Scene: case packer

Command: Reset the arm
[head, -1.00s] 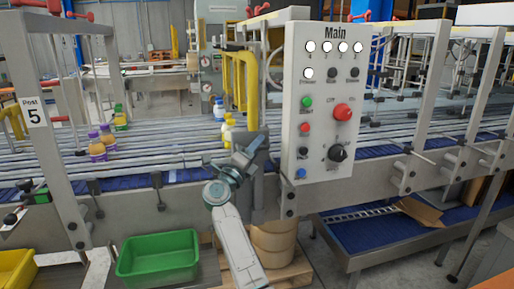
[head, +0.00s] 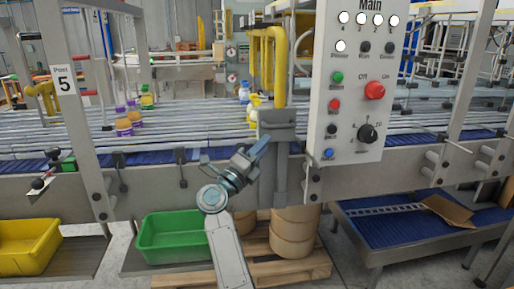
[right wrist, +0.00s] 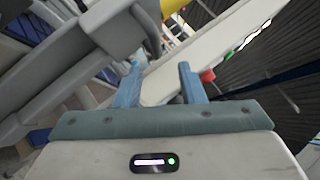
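My right arm comes up from the bottom middle of the head view. Its gripper (head: 262,146) is raised in front of the conveyor's side, left of the grey control panel (head: 352,90). In the right wrist view the gripper's two blue fingers (right wrist: 160,80) stand apart with nothing between them. A pale panel edge and grey machine frame lie beyond the fingertips. My left gripper is in neither view.
The conveyor (head: 200,143) runs across, carrying purple-capped bottles (head: 124,125). A yellow tub (head: 28,243) and a green tub (head: 180,238) stand below at left. A wooden pallet (head: 285,264) with round brown stacks sits beside my arm. A blue-topped lower conveyor (head: 390,235) is at right.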

